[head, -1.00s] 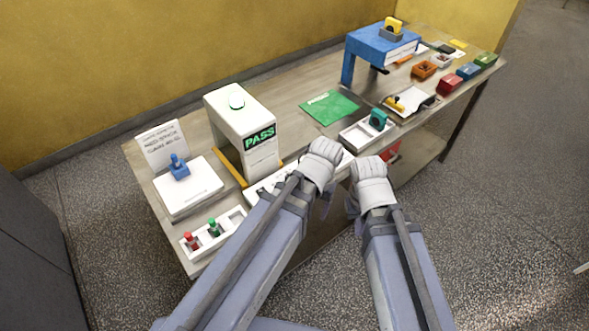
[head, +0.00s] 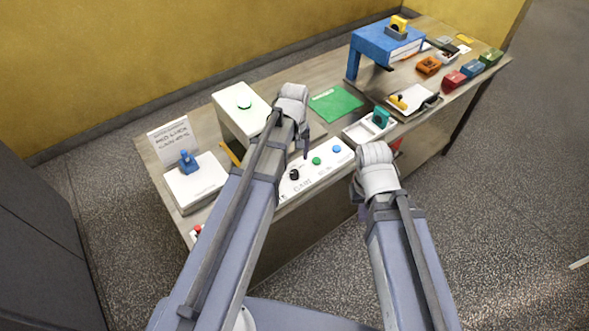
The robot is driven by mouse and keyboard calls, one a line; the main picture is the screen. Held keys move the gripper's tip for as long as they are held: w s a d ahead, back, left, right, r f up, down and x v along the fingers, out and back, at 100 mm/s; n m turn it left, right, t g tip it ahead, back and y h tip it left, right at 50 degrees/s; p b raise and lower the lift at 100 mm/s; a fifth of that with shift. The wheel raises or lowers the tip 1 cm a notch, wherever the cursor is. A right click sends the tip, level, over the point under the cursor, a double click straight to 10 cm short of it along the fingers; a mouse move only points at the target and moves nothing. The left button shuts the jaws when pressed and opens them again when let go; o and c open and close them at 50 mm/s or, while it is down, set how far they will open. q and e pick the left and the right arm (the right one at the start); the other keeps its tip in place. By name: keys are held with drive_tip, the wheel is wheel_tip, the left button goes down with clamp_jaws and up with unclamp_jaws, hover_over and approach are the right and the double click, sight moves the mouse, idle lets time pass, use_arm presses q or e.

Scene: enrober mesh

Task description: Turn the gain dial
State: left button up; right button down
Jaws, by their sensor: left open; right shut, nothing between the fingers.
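A white control panel (head: 325,174) lies along the table's front edge. It carries a black dial (head: 294,174), a green button (head: 316,161) and a blue button (head: 337,149). Its printed labels are too small to read surely, so I cannot confirm which one says gain. My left gripper (head: 304,148) is open and empty, above the panel's back edge, a little behind and right of the black dial, apart from it. My arm hides part of the panel's left end. My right gripper (head: 360,205) is shut and empty, in front of the table edge, right of the panel.
A white machine (head: 238,106) with a green top button stands behind my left arm. A white box with a blue joystick (head: 188,161) is at left. A green mat (head: 335,103), white tray (head: 357,133) and blue stand (head: 356,62) lie further right.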

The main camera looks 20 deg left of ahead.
sight(295, 172)
use_arm(q)
wheel_tip(295, 172, down, 8)
drive_tip(key=b, duration=0.7)
drive_tip(key=shift+r, duration=0.2)
drive_tip(key=shift+r, duration=0.1)
clamp_jaws()
